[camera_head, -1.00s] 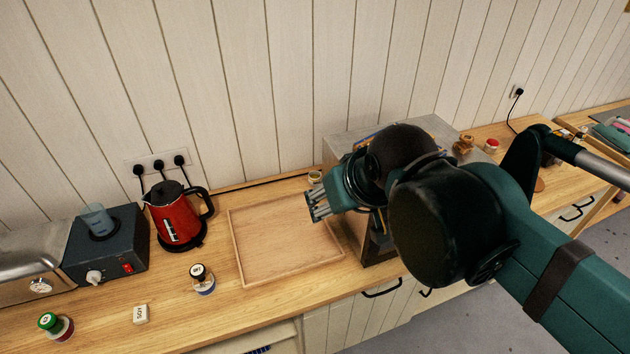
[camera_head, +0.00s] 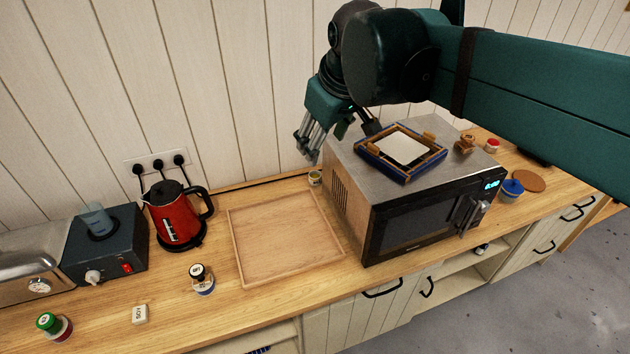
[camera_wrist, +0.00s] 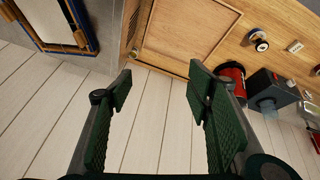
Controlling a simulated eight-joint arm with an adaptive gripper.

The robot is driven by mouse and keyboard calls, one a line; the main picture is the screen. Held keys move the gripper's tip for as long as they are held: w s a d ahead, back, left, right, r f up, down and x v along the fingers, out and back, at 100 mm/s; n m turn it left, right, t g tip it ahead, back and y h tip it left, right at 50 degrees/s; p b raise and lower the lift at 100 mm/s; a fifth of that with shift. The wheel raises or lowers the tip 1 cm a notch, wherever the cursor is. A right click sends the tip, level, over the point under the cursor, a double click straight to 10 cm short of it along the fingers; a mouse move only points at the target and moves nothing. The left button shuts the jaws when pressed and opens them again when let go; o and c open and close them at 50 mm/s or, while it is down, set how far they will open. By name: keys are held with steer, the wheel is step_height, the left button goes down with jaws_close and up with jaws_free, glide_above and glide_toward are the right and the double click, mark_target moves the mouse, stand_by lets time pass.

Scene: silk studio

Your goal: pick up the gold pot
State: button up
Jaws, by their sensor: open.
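A small pale pot with a yellowish top, which looks like the gold pot (camera_head: 315,177), stands on the wooden counter in the head view. It is close to the left side of the microwave, near the wall. My gripper (camera_head: 306,144) is above it and slightly left, with clear space between, fingers pointing down. In the wrist view my gripper (camera_wrist: 158,84) is open, with nothing between its green pads. There the pot seems to be the small shape (camera_wrist: 133,53) at the microwave's edge, partly hidden near the left finger.
The microwave (camera_head: 425,222) stands right of the pot, with a blue-and-wood frame (camera_head: 373,163) on top. A shallow wooden tray (camera_head: 234,243) lies left of it. The wall is close behind.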

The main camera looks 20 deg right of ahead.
steer(key=w+d+f+n+g+b, duration=0.15)
steer(key=w+d+n, duration=0.25)
steer(key=w, duration=1)
steer(key=w+d+n+g, duration=0.2)
steer(key=w+d+n, duration=0.2)
steer(key=w, duration=1)
steer(key=w+d+f+n+g, duration=0.25)
steer(key=w+f, duration=0.35)
steer(key=w, duration=0.4)
step_height(320, 180, down, 29)
steer(key=shift+d+t, duration=0.4)
steer(key=shift+d, duration=0.05)
steer(key=shift+f, duration=0.2)
steer(key=shift+f, duration=1.15)
steer(key=shift+f, duration=0.15)
